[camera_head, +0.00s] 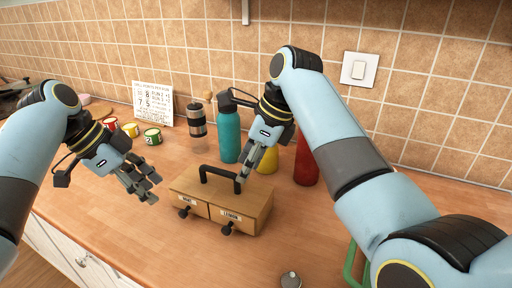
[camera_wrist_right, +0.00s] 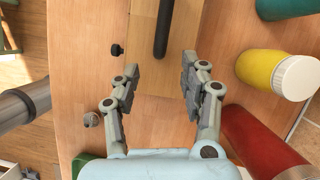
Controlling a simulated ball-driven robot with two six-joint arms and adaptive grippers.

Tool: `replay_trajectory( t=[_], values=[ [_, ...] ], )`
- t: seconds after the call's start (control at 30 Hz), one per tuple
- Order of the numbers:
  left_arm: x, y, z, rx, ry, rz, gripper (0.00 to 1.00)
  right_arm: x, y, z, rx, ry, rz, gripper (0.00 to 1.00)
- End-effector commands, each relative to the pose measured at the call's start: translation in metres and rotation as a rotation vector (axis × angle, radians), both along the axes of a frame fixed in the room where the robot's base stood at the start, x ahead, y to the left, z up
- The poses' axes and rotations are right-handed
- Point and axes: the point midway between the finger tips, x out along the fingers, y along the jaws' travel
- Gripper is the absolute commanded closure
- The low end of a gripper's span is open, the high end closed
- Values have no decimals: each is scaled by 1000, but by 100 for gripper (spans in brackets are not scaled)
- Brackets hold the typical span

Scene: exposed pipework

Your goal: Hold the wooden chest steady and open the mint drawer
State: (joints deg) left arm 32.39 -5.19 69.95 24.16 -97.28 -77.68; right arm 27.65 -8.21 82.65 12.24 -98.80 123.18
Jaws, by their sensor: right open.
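The wooden chest (camera_head: 240,202) stands on the counter with a black carry handle (camera_head: 220,171) on top. Two drawers face the front, both looking shut. The left one, its small label apparently mint (camera_head: 188,202), has a black knob (camera_head: 184,212). The right one, apparently lemon (camera_head: 230,216), has a knob (camera_head: 226,229). My left gripper (camera_head: 146,184) looks open and empty, left of the chest and above the counter. My right gripper (camera_head: 243,180) is open over the chest's right end. In the right wrist view its fingers (camera_wrist_right: 160,76) lie either side of the chest top (camera_wrist_right: 143,45); contact is unclear.
A teal bottle (camera_head: 229,136), yellow container (camera_head: 267,160) and red bottle (camera_head: 306,162) stand behind the chest. A glass jar (camera_head: 197,128) and several mugs (camera_head: 152,136) are back left. A small metal object (camera_head: 290,280) lies in front. Counter left of the chest is clear.

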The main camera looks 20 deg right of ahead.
Motion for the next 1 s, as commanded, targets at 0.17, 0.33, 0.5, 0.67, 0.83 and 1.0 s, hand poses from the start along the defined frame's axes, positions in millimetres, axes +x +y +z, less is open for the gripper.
replay_trajectory(
  t=[0.17,0.33,0.5,0.67,0.83,1.0],
  values=[
    [0,0,0,0,0,0,62,5,10,-27,0,1,0,56],
    [0,0,0,0,0,0,62,8,15,-41,-1,-2,1,56],
    [0,0,0,0,0,0,62,9,16,-44,-1,-2,1,56],
    [0,0,0,0,0,0,62,9,16,-44,0,-3,1,56],
    [0,0,0,0,0,0,62,9,16,-44,0,-3,1,78],
    [0,0,0,0,0,0,62,9,16,-44,0,-3,1,100]
  ],
)
